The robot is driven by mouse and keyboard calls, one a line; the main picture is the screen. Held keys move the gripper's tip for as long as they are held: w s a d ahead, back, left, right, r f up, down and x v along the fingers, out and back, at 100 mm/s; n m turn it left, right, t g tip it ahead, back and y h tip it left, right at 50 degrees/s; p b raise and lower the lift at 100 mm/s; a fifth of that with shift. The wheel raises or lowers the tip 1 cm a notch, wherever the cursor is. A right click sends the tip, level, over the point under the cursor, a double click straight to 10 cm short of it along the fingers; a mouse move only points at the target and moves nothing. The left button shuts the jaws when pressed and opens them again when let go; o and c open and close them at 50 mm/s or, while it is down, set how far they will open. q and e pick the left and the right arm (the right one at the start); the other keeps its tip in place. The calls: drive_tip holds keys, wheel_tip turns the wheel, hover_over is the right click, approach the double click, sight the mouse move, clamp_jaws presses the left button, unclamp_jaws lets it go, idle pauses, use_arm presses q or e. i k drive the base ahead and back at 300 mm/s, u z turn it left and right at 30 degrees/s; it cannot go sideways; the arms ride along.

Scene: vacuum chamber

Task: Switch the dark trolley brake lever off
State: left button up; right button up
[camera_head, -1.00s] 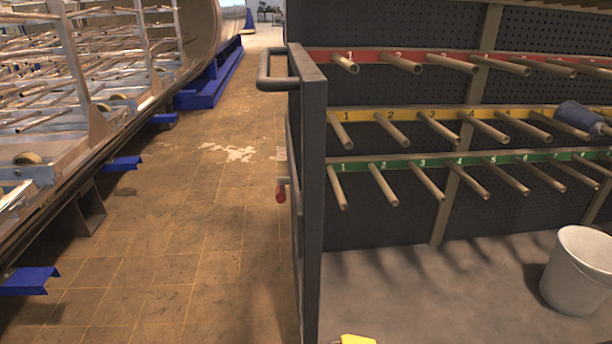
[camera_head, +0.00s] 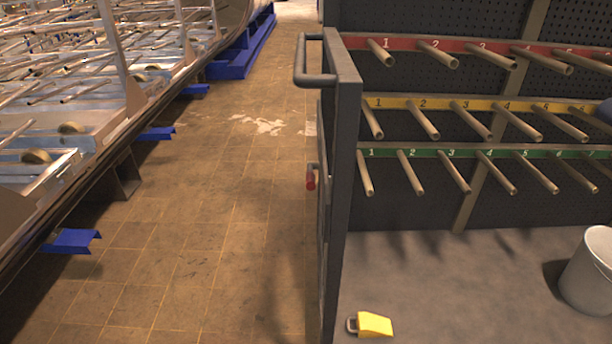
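The dark trolley (camera_head: 343,200) stands right of centre, its end post facing me. A grey push handle (camera_head: 312,79) sticks out to the left near the top of the post. Lower on the same side is a small lever with a red grip (camera_head: 310,181), hanging downward on a short grey arm. It looks like the brake lever; I cannot tell its on or off state from here. Neither of my grippers is in view, and nothing touches the lever.
The trolley's pegboard carries red, yellow and green numbered rails (camera_head: 400,153) with protruding pegs. A white bucket (camera_head: 590,272) and a yellow block (camera_head: 375,325) sit on its deck. A metal rack structure (camera_head: 70,110) with blue supports (camera_head: 72,241) stands left. The tiled floor (camera_head: 200,230) between is clear.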

sight(311, 182)
drive_tip(key=z, duration=1.95)
drive_tip(key=k, duration=1)
drive_tip(key=u, duration=1.85)
drive_tip(key=i, duration=0.5)
drive_tip(key=u, duration=0.05)
